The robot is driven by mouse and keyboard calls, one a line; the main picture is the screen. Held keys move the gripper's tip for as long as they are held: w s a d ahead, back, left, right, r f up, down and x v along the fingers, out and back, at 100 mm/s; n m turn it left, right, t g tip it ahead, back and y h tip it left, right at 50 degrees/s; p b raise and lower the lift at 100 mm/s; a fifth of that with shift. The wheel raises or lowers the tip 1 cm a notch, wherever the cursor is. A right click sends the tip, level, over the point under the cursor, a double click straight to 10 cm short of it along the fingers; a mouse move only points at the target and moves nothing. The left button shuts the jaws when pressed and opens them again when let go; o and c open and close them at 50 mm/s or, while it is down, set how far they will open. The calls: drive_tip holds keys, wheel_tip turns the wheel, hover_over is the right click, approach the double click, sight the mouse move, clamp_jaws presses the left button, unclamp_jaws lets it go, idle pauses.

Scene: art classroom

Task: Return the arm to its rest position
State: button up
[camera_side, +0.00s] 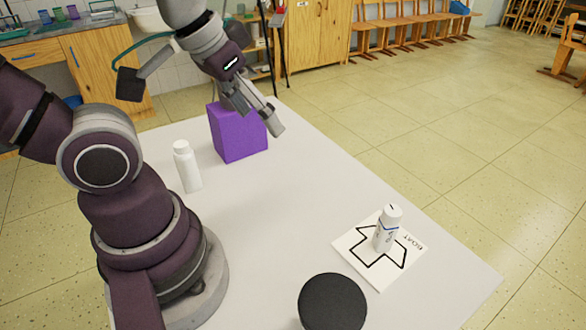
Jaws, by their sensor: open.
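My gripper (262,119) is open and empty. It hangs above the table, in front of the upper part of a purple block (238,140) in the picture. I cannot tell from this one view whether it touches the block. My arm rises from its base at the left of the table and bends over toward the back.
A white bottle (187,167) stands upright left of the purple block. A white bottle with dark markings (388,230) stands on a paper with a black outline (357,248). A black round object (332,303) is at the front. The white table's (290,200) middle is clear.

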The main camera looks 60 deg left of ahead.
drive_tip(key=shift+s+d+m, duration=0.1)
drive_tip(key=shift+d+m, duration=0.45)
drive_tip(key=shift+m, duration=0.45)
idle(0.5)
